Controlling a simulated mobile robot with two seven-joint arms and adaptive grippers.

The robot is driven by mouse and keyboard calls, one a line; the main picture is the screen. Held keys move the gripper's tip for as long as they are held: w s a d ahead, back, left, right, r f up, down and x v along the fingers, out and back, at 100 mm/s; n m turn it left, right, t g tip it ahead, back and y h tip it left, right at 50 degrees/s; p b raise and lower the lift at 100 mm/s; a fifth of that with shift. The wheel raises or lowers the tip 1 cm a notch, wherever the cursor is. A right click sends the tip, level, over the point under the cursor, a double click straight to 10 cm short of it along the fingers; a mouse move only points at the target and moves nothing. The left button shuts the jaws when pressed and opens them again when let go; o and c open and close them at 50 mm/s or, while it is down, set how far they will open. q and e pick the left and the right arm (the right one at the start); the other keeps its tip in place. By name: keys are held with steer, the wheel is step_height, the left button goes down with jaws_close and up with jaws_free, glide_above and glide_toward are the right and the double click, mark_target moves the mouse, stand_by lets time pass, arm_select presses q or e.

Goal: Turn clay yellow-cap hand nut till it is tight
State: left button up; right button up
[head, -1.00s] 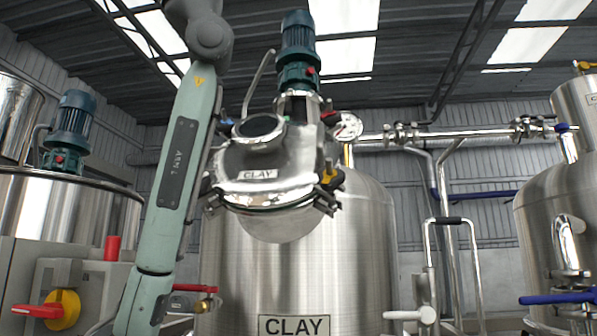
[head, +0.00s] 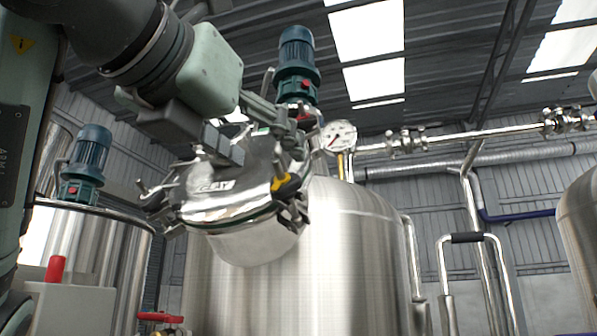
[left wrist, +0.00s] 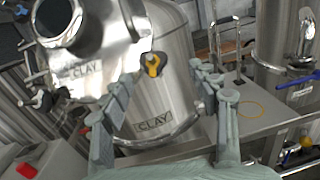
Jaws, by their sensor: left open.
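The clay tank's round lid (head: 215,195), marked CLAY, has several hand nuts around its rim. The yellow-cap hand nut (head: 287,183) is on the lid's near right edge. In the left wrist view the yellow-cap nut (left wrist: 153,65) shows between my fingertips in the picture, apparently a little beyond them. My left gripper (head: 268,148) is open and empty, above and to the left of the nut in the head view, covering part of the lid. Its two spread fingers also show in the left wrist view (left wrist: 163,80). My right gripper is not in view.
A blue-green motor (head: 298,65) stands behind the lid, close to my left gripper. A pressure gauge (head: 339,137) and a steel pipe (head: 470,136) are to the right. Another lid nut (head: 150,190) sticks out at left. A second tank (head: 85,245) stands left.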

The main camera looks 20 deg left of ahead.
mark_target(280, 179)
arm_select(q)
steer(key=shift+n+y, duration=0.4)
steer(key=w, duration=0.2)
steer(key=w+p, duration=0.1)
steer(key=w, duration=0.1)
steer(key=w+p, duration=0.1)
steer(key=w, duration=0.1)
steer(key=shift+w+a+f, duration=0.25)
steer(key=shift+w, duration=0.65)
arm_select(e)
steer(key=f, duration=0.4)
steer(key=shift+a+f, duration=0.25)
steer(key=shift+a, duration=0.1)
arm_select(q)
steer(key=c, duration=1.2)
